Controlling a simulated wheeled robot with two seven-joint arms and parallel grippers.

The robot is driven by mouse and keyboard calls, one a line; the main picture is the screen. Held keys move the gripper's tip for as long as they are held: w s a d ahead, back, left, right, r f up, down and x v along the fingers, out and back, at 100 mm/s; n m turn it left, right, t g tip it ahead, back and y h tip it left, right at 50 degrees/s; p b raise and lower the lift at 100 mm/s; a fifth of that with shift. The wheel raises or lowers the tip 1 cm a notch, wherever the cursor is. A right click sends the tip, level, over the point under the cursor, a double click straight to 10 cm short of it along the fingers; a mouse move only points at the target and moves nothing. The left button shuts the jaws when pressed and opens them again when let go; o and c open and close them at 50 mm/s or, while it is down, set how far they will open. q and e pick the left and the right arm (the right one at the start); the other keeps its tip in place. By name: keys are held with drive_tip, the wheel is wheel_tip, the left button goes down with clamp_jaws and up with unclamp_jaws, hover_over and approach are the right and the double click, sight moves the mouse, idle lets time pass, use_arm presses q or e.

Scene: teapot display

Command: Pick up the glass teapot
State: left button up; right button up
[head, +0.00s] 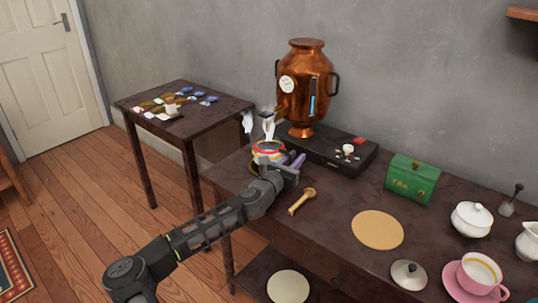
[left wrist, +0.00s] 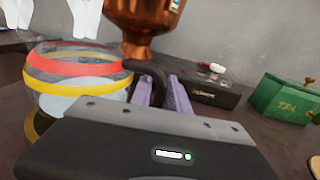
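The glass teapot (head: 268,150) has red and yellow bands and sits at the far left end of the long dark table, below the copper urn. It fills the left of the left wrist view (left wrist: 75,75), upright, on a gold-coloured base. Its black handle (left wrist: 152,73) curves toward my left gripper (head: 291,160). The gripper's two purple fingers (left wrist: 160,95) are apart, with the handle at or between them; I cannot tell whether they touch it. The teapot's lower right side is hidden behind my gripper body. My right gripper is not in view.
The copper urn (head: 306,88) stands on a black box (head: 325,152) right behind the teapot. A side table (head: 215,112) stands at left.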

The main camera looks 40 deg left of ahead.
use_arm(q)
clamp_jaws()
drive_tip(key=shift+r, duration=0.1)
idle(1.3)
